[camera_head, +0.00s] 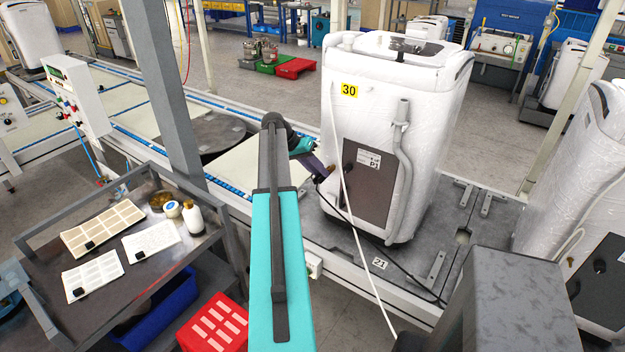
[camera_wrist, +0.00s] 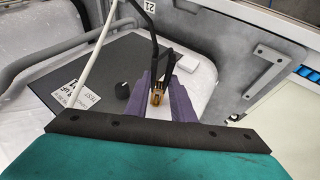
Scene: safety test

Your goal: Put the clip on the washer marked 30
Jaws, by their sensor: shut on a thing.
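The washer (camera_head: 400,120) marked with a yellow 30 tag (camera_head: 349,90) stands upright on the line, wrapped in clear film. Its lower front has a dark panel (camera_head: 368,190) with a white label and a black knob; the panel also shows in the wrist view (camera_wrist: 105,72). My gripper (camera_head: 324,172) is just left of this panel, near the washer's front. In the wrist view its purple fingers (camera_wrist: 158,98) are shut on a copper-coloured clip (camera_wrist: 157,97) with a black cable (camera_wrist: 152,40). I cannot tell whether the clip touches the washer.
A grey hose (camera_head: 402,165) hangs on the washer's right front. A white cord (camera_head: 350,215) crosses before it. A metal cart (camera_head: 95,300) with papers and bottles stands left, a red crate (camera_head: 215,325) below. Another wrapped washer (camera_head: 580,200) stands right. A grey post (camera_head: 160,90) rises left.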

